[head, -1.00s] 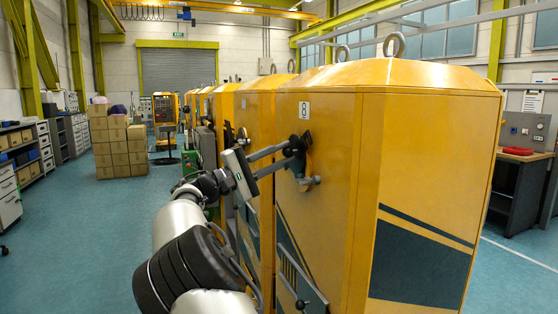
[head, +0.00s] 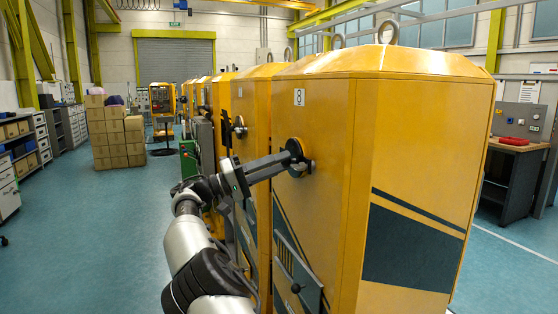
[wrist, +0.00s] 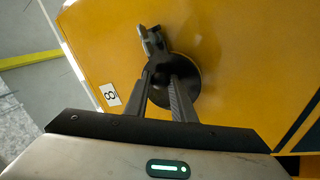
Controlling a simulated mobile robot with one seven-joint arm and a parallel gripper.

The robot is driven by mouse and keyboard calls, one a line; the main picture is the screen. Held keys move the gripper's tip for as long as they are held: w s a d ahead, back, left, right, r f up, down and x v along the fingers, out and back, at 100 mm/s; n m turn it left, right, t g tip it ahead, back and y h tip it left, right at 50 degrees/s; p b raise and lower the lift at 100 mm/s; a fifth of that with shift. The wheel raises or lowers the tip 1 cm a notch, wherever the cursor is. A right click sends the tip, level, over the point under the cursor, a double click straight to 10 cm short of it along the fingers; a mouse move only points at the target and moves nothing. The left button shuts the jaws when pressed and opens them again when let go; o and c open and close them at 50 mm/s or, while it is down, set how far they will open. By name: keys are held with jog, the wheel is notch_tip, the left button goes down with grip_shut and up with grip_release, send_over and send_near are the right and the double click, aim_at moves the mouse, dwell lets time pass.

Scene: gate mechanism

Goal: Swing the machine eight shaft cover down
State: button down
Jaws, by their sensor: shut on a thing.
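Machine eight (head: 322,110) is the nearest yellow cabinet, and its number plate also shows in the wrist view (wrist: 110,94). The dark round shaft cover (head: 296,146) is at its left face, below the number plate. In the wrist view the cover (wrist: 184,70) is a dark disc, with a small grey fitting (wrist: 151,40) at its upper left. My gripper (head: 286,163) reaches the cover from the left, and its fingers (wrist: 166,88) are shut on it. The fingers hide part of the disc. I cannot tell whether the cover lies flat against the cabinet.
A lower hatch with a black knob (head: 296,288) is on the same face. More yellow cabinets (head: 250,120) stand in a row behind. Stacked cartons (head: 115,135) stand at the left. The blue floor (head: 110,240) left of my arm is free.

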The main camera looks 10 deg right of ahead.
dwell(0.4)
jog(key=c, duration=1.5)
grip_release()
jog(key=shift+f, duration=0.1)
